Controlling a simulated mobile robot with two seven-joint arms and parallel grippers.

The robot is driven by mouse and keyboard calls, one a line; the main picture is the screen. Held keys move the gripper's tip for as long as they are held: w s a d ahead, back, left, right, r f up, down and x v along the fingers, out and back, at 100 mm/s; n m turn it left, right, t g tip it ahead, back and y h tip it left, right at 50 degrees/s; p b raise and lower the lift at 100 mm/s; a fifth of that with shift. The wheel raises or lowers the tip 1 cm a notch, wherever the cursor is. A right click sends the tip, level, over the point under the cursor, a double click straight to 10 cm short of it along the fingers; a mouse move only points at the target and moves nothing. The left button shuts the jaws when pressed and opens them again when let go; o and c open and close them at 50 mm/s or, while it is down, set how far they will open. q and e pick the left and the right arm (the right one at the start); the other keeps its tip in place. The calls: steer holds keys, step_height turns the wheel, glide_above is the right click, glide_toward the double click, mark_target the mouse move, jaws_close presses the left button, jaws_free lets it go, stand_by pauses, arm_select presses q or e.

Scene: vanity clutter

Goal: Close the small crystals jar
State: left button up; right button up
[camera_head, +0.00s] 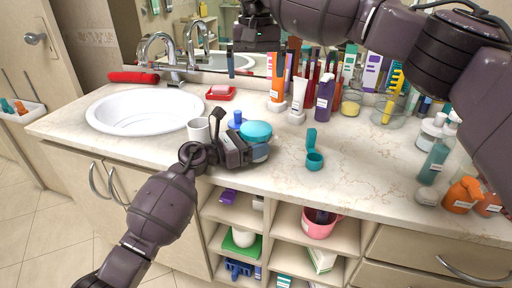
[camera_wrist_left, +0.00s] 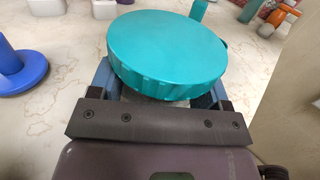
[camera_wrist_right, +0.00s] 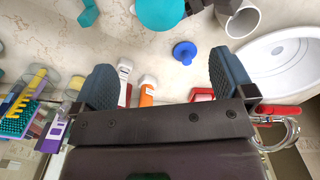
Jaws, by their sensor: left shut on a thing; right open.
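A large round teal lid (camera_head: 256,131) with a ridged rim is at my left gripper, above the front of the counter. It fills the middle of the left wrist view (camera_wrist_left: 168,48) and shows at the top of the right wrist view (camera_wrist_right: 160,10). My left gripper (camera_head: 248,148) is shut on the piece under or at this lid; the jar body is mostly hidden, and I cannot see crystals. My right gripper (camera_wrist_right: 160,85) is open and empty, above the back of the counter. A blue disc with a knob (camera_wrist_right: 184,52) lies apart on the counter.
A white cup (camera_head: 199,130) stands left of my left gripper, near the sink (camera_head: 145,110). A small teal flip-top container (camera_head: 314,160) stands open to the right. Bottles and tubes (camera_head: 325,97) crowd the back.

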step_height(320, 180, up, 2)
stand_by(0.4)
arm_select(q)
steer(key=o, duration=1.8)
steer(key=shift+a, duration=0.1)
steer(key=v, duration=1)
steer(key=shift+s+a, duration=0.15)
steer(key=shift+a, duration=0.15)
arm_select(e)
steer(key=shift+s+r, duration=0.1)
steer(key=shift+r, duration=0.4)
